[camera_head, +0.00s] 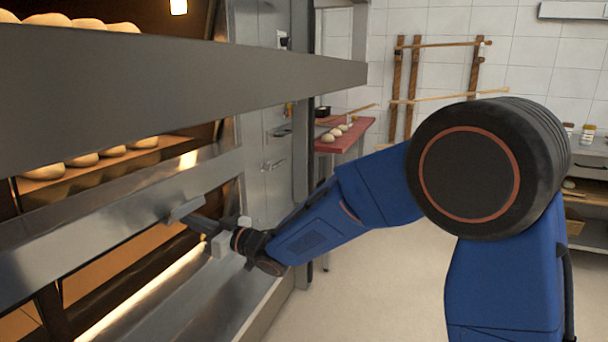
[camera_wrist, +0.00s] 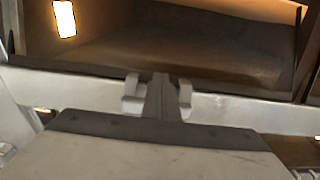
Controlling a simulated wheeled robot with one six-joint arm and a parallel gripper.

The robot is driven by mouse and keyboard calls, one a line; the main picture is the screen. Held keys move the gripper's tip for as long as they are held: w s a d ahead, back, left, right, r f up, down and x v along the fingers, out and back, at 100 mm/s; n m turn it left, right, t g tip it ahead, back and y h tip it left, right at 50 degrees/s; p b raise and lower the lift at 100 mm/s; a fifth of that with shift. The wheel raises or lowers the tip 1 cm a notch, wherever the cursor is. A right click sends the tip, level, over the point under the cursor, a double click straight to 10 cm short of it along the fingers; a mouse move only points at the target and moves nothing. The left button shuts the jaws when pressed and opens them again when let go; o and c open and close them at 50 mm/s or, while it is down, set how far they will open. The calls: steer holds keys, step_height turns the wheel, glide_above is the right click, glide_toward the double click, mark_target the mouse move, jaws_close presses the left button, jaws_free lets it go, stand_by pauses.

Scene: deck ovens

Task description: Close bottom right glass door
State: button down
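The deck oven fills the left of the head view. Its lower opening has a metal front (camera_head: 75,235) and a lit, glowing inside. My blue arm reaches across to the oven, and my gripper (camera_head: 212,228) is at its lower right part. A flat grey handle-like piece (camera_head: 185,209) lies just beyond the gripper's end. In the wrist view, two light grey pieces flank a dark narrow part at my gripper (camera_wrist: 158,96), in front of a pale metal bar (camera_wrist: 240,110). I cannot tell whether the fingers are closed or touch the handle. The glass door's edges and angle are unclear.
A wide metal ledge (camera_head: 190,85) crosses above the gripper. Loaves (camera_head: 95,158) lie on the deck behind. A red table (camera_head: 345,137) with dough stands beyond the oven. A shelf unit (camera_head: 590,180) stands at the right. The floor between is clear.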

steer(key=f+v, duration=0.1)
steer(key=v, duration=0.6)
stand_by(0.4)
stand_by(0.7)
steer(key=w+d+r+m+t+h, duration=0.1)
steer(key=w+d+m+t+h, duration=0.2)
steer(key=d, duration=0.5)
steer(key=w+d+r+m+t+h, duration=0.15)
steer(key=d+h, duration=0.25)
steer(key=d, duration=0.5)
steer(key=s+d+f+m+h, duration=0.15)
steer(key=d+h, duration=0.25)
steer(key=d, duration=0.6)
steer(key=s+d+m+h, duration=0.2)
steer(key=d+m+h, duration=0.1)
steer(key=d, duration=0.6)
steer(key=s+d+f+m+g+h, duration=0.2)
steer(key=s+d+f+g+h, duration=0.15)
steer(key=s+d, duration=0.75)
steer(key=s+d+f+m+g, duration=0.1)
steer(key=s+d+f, duration=0.1)
steer(key=s, duration=0.7)
steer(key=s+d+f+m+g, duration=0.1)
steer(key=s+d+f+g, duration=0.1)
steer(key=s, duration=0.7)
steer(key=shift+s+d+f, duration=0.25)
steer(key=shift+d+f, duration=0.2)
steer(key=shift+f, duration=0.05)
